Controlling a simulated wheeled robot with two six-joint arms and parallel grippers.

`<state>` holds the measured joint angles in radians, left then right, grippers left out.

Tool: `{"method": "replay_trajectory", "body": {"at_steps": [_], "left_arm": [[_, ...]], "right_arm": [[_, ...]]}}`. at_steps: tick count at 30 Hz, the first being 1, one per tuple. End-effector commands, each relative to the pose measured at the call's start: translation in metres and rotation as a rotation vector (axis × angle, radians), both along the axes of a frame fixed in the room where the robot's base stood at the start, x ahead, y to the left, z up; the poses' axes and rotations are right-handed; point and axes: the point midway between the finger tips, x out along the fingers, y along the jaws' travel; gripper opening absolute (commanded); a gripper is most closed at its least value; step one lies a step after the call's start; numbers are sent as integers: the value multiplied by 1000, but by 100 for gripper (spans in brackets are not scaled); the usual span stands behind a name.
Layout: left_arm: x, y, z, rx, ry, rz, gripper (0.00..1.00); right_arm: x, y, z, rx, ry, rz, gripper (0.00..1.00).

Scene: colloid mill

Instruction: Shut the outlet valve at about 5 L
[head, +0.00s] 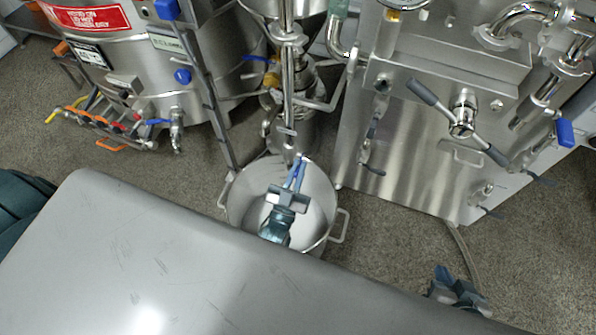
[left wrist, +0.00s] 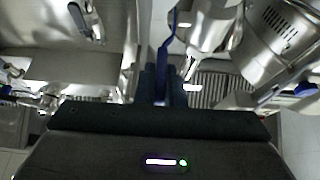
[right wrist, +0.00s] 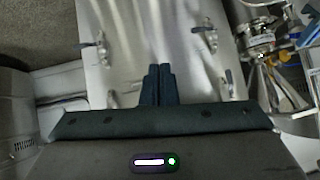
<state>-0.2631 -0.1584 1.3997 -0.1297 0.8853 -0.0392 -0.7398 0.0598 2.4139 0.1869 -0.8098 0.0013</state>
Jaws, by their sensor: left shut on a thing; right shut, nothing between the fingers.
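The outlet valve's blue lever (left wrist: 169,48) rises from between my left gripper's fingers (left wrist: 161,85) in the left wrist view. In the head view my left gripper (head: 297,172) is over the pot, shut on the lever beside the lower end of the vertical steel outlet pipe (head: 288,125). The open steel pot (head: 322,185) stands on the floor under the pipe. Its inside looks pale, and I cannot read a liquid level. My right gripper (head: 445,275) is shut and empty, low at the right; it also shows in the right wrist view (right wrist: 158,85).
A steel cabinet (head: 410,150) with a grey-handled crank (head: 462,115) stands right of the pot. A steel tank (head: 140,60) with a red label and a blue-handled tap stands at the left. A grey surface (head: 150,250) fills the near foreground. Carpeted floor lies between.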

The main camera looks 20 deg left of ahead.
Motion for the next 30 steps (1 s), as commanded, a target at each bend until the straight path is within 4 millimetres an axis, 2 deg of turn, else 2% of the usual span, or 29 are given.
{"method": "replay_trajectory", "body": {"at_steps": [1, 2, 3, 6, 12, 18, 21, 24, 30], "left_arm": [[0, 0, -5, 0, -14, 0, 0], [0, 0, -5, 0, -21, 0, 0], [-1, 0, -6, 0, -31, 0, 0], [-1, 0, -8, 0, -58, 0, 0], [-2, 0, -10, 0, -103, 0, 0], [-2, 0, -11, 1, -137, 0, 0], [-3, 0, -11, 1, -150, 0, 0], [-3, 0, -11, 1, -158, 0, 0], [-3, 0, -11, 1, -166, 0, 0]], "right_arm": [[2, 1, -5, 13, -29, -8, 0], [11, 0, 2, 12, -81, -13, 0], [26, -3, 16, 3, -172, -20, 0], [54, -8, 49, -11, -371, -37, 0], [84, -15, 113, -32, -724, -59, 0], [89, -17, 164, -45, -991, -71, 0], [88, -18, 181, -49, -1085, -73, 0], [86, -18, 193, -51, -1154, -74, 0], [83, -18, 206, -53, -1222, -75, 0]]}}
